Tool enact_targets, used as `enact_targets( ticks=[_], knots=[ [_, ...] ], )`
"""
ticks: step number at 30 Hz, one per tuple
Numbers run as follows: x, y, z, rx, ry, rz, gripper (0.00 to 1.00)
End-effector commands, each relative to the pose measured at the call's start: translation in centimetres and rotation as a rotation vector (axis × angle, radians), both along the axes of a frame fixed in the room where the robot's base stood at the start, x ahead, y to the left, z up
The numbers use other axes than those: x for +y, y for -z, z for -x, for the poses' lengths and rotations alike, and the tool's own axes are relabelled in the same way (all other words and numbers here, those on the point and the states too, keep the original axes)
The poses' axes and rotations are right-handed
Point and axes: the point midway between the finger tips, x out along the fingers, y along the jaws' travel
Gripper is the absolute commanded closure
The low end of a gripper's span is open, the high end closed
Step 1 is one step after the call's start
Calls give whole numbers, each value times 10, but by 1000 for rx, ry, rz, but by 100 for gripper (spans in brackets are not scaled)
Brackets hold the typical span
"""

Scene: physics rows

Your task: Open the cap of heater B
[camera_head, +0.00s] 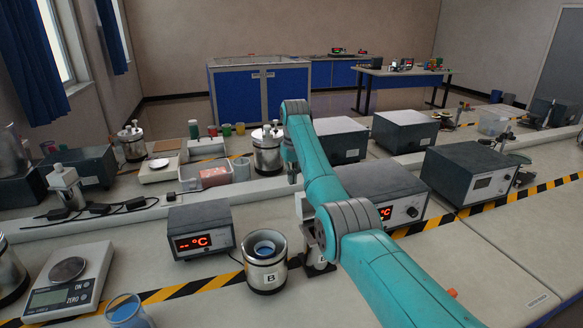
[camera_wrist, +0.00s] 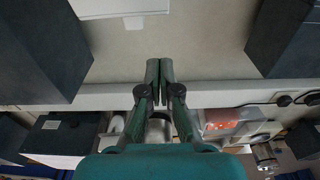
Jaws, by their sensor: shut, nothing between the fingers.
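Heater B (camera_head: 265,278) is a short metal cylinder with a black band and a white "B" label, standing upright on the front bench in the head view. Its round top shows a blue inside within a pale ring; I see no raised cap on it. My gripper (camera_head: 292,181) hangs down at the end of the teal arm, behind heater B and slightly to its right, apart from it. In the wrist view my gripper (camera_wrist: 160,64) has both fingers together with nothing between them. Heater B is not recognisable in the wrist view.
A control box (camera_head: 201,231) with a red °C display stands left of heater B. A scale (camera_head: 70,284) and a blue beaker (camera_head: 127,312) are at front left.

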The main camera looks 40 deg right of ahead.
Motion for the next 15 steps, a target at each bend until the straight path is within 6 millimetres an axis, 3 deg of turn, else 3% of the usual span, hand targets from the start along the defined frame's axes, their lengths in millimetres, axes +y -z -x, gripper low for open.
enact_targets(
  ticks=[5, 15],
  knots=[
    [0, 26, -2, 3, 0, -1, 100],
    [5, 20, 17, -1, 0, 0, 100]
  ],
)
